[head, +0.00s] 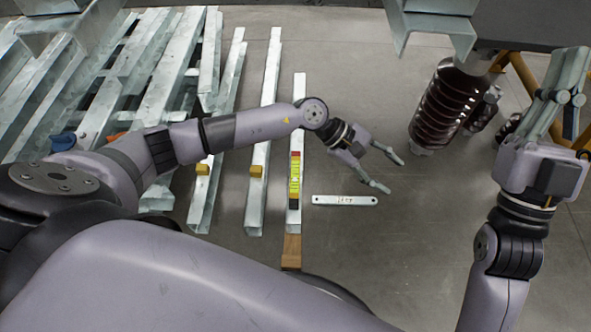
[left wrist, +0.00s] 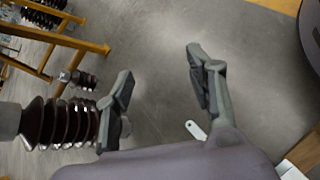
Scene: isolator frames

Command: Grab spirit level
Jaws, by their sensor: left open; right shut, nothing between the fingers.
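The spirit level (head: 295,180), yellow-green with a red far end and a dark near end, lies lengthwise on a narrow grey metal beam (head: 299,110) in the head view. My left gripper (head: 393,176) is open and empty, to the right of the level and apart from it, with its fingers pointing right, away from the level. In the left wrist view my left fingers (left wrist: 158,68) are spread over bare floor, and I cannot make out the level there. My right gripper (head: 574,66) is shut and empty at the far right.
A flat pale bar (head: 345,200) lies right of the level; its end shows in the left wrist view (left wrist: 195,130). Brown ribbed insulators (head: 448,105) stand at the back right by a yellow frame (head: 524,74). Several metal beams fill the left.

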